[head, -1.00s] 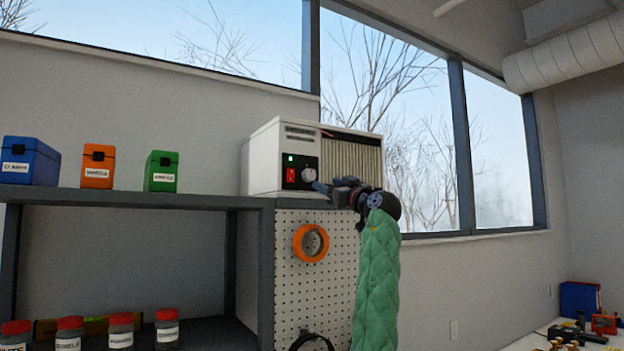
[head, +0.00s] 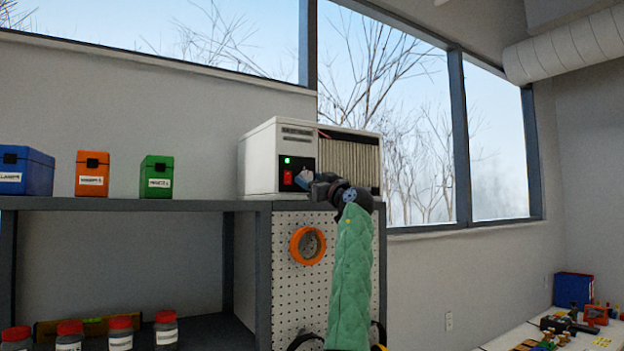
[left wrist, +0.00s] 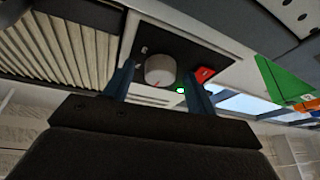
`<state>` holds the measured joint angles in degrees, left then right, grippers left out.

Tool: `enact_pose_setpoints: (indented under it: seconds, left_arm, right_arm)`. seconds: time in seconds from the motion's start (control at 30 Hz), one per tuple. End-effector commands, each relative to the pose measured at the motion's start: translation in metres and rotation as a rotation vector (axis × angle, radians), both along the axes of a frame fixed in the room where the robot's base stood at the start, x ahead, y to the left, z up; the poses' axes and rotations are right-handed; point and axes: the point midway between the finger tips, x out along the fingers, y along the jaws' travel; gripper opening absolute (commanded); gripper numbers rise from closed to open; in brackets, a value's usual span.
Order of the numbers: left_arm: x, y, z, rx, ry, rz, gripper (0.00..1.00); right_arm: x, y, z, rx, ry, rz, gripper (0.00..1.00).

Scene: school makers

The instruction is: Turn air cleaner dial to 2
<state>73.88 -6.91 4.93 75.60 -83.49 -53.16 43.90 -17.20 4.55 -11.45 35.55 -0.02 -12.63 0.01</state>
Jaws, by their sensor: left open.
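The air cleaner (head: 259,165) is a white box with a pleated filter front, standing on the shelf top by the window. Its black panel has a lit green light and a red switch (head: 287,177). The dial is hidden behind my gripper in the head view. In the left wrist view the dial (left wrist: 160,69) is a round white knob with a red mark near its lower edge. My left gripper (head: 304,178) is at the panel. In the left wrist view its open fingers (left wrist: 157,84) stand on either side of the dial, with gaps visible. My right gripper is not in view.
Blue (head: 25,172), orange (head: 92,174) and green (head: 159,177) boxes stand on the shelf left of the cleaner. An orange ring (head: 308,245) hangs on the pegboard (head: 286,300) below. Several red-lidded jars sit on the lower shelf.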

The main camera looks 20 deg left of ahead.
Motion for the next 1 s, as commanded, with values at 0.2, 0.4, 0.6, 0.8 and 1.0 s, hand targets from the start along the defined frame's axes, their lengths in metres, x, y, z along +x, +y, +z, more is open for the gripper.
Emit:
enact_pose_setpoints:
  seconds: [0.2, 0.4, 0.6, 0.8, 1.0]
  left_arm:
    - [0.000, 0.000, 0.000, 0.000, 0.000, 0.000, 0.49]
    - [0.000, 0.000, 0.000, 0.000, 0.000, 0.000, 0.12]
    - [0.000, 0.000, -0.001, 0.006, 0.007, 0.000, 0.12]
    - [-0.001, 0.000, -0.003, 0.041, 0.052, 0.000, 0.12]
    - [-0.002, 0.001, -0.004, 0.109, 0.137, 0.000, 0.12]
  right_arm:
    - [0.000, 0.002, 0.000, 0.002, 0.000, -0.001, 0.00]
    - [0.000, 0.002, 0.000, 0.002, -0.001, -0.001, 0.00]
    - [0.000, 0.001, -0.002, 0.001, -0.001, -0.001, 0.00]
    - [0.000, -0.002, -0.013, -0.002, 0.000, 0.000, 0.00]
    - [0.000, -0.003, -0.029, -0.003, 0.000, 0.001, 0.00]
